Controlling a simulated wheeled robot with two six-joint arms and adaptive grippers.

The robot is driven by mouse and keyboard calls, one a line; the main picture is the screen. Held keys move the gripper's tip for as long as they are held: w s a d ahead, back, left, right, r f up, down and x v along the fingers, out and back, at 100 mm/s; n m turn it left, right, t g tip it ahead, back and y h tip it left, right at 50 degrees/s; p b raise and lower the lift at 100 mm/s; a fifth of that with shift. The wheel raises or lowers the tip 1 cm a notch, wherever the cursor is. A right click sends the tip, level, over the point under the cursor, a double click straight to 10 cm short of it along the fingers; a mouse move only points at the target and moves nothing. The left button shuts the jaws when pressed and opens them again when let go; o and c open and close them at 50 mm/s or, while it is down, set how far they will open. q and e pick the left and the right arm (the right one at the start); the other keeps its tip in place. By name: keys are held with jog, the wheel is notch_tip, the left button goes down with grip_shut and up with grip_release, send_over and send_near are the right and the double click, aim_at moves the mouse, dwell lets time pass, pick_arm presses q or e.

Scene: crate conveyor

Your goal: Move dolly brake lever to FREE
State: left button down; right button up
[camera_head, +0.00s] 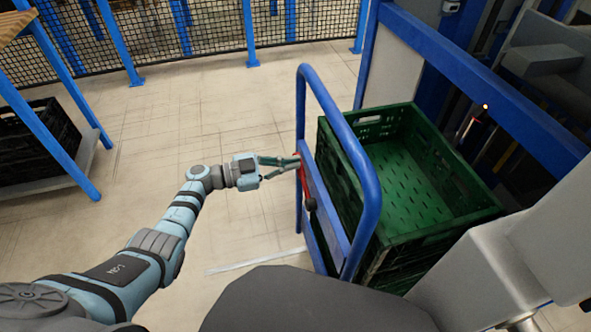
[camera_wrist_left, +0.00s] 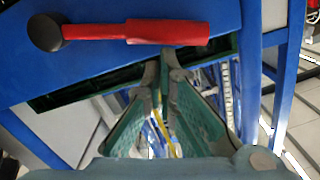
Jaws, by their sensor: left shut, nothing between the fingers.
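The dolly's brake lever (camera_head: 305,187) is red with a black knob and sits on the blue push frame (camera_head: 371,190). In the head view it slopes down, its knob at the lower end. In the left wrist view the red lever (camera_wrist_left: 168,31) lies across the top, its knob (camera_wrist_left: 45,32) to the left. My left gripper (camera_head: 298,161) is shut and empty, its fingertips at the lever's upper end. In the left wrist view the fingertips (camera_wrist_left: 164,58) are just below the red bar's right part; I cannot tell whether they touch. No FREE marking is readable.
A green crate (camera_head: 452,226) stands behind the push frame. Blue machine framing (camera_head: 480,80) is at the right. A rack with a black crate (camera_head: 38,148) is at the far left, and mesh fencing (camera_head: 200,30) runs along the back. The floor left of the dolly is clear.

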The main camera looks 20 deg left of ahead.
pick_arm(q)
jog(key=s+a+r+p, duration=0.4)
jog(key=s+a+p, duration=0.1)
jog(key=s+a, duration=0.2)
jog(key=shift+a+p, duration=0.4)
jog(key=shift+a, duration=0.25)
pick_arm(e)
notch_tip(320, 180, up, 6)
jog(key=s+a, duration=0.2)
jog(key=shift+a+f, duration=0.15)
